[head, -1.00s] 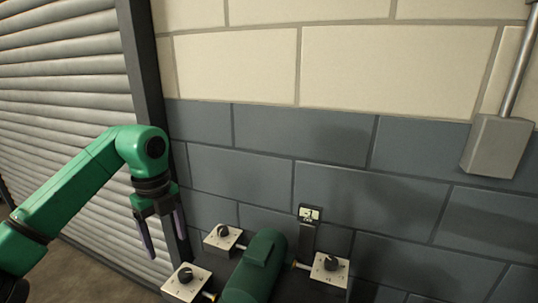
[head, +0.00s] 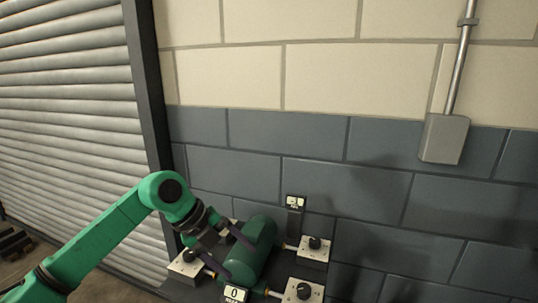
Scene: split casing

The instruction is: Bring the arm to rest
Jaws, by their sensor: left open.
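My green left arm comes in from the lower left. Its dark left gripper (head: 232,254) points down and to the right, with its two fingers apart and nothing seen between them. In the picture the fingers overlap the left side of the green cylindrical casing (head: 256,243); whether they touch it I cannot tell. The casing lies on a dark stand among pale boxes with black knobs. My right gripper is not in view.
Knob boxes stand at the right (head: 314,248), front right (head: 303,291) and left (head: 186,268); another behind my gripper is mostly hidden. Small displays stand behind (head: 295,202) and in front (head: 234,293). A block wall (head: 330,140) closes the back, a roller shutter (head: 65,110) the left.

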